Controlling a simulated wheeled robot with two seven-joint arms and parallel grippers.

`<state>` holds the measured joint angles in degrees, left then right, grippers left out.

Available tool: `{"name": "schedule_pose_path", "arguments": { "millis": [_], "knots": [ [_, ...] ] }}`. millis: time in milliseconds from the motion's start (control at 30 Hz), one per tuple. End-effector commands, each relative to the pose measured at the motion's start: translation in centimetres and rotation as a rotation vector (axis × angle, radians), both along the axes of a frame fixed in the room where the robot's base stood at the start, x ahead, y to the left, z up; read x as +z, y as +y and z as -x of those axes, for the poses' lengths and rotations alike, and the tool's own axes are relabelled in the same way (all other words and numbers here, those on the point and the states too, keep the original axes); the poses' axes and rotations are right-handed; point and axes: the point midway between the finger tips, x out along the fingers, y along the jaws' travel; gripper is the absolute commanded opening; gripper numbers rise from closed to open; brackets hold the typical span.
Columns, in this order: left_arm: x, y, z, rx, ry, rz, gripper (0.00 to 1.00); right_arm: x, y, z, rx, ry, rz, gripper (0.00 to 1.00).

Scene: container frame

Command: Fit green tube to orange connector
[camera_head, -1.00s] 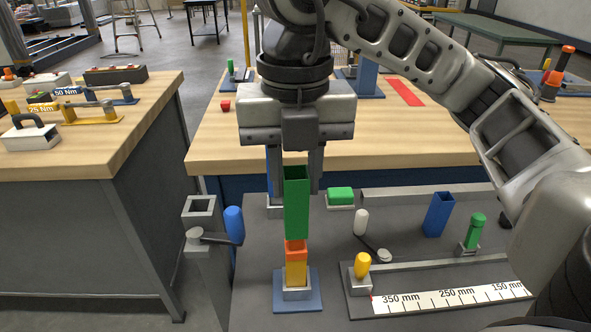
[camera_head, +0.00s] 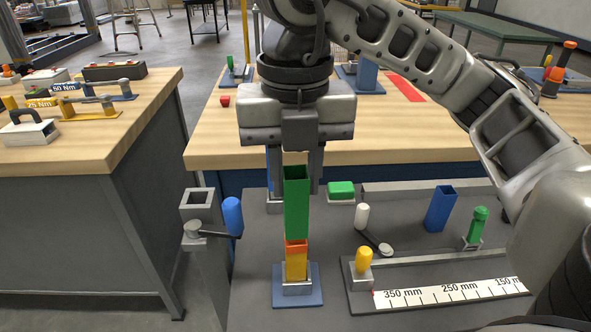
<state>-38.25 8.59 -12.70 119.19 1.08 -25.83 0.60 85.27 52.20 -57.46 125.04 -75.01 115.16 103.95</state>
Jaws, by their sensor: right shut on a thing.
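The green tube (camera_head: 297,203) is a square, hollow, upright piece in the head view. My right gripper (camera_head: 296,180) is shut on it from behind. The orange connector (camera_head: 296,244) sits on top of a yellow tube (camera_head: 296,265), which stands in a metal socket on a blue base plate (camera_head: 315,290). The green tube's lower end is at the connector and covers most of it; only a thin orange part shows. How deep the tube is seated on it cannot be told. My left gripper is not in view.
A blue tube (camera_head: 441,208) stands at the right, near a green-handled clamp (camera_head: 477,227). A ruler strip (camera_head: 450,293) with a yellow-knobbed stop (camera_head: 364,259) lies at front right. A grey post with a blue-handled lever (camera_head: 232,216) stands close on the left.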

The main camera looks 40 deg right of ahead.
Motion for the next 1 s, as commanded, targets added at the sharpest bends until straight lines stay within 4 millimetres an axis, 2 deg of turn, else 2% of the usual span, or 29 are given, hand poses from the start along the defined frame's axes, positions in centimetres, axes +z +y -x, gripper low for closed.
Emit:
{"name": "schedule_pose_path", "arguments": {
  "millis": [867, 900, 1000],
  "knots": [
    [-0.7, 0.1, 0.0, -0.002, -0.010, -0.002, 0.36, -1.4, 0.0, 0.0, 0.000, 0.000, 0.000, 0.04],
    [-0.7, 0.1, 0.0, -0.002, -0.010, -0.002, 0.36, -1.4, 0.0, 0.0, 0.000, 0.000, 0.000, 0.30],
    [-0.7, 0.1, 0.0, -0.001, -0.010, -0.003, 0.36, -1.4, 0.0, 0.0, 0.000, 0.000, 0.000, 0.52]
  ]
}}
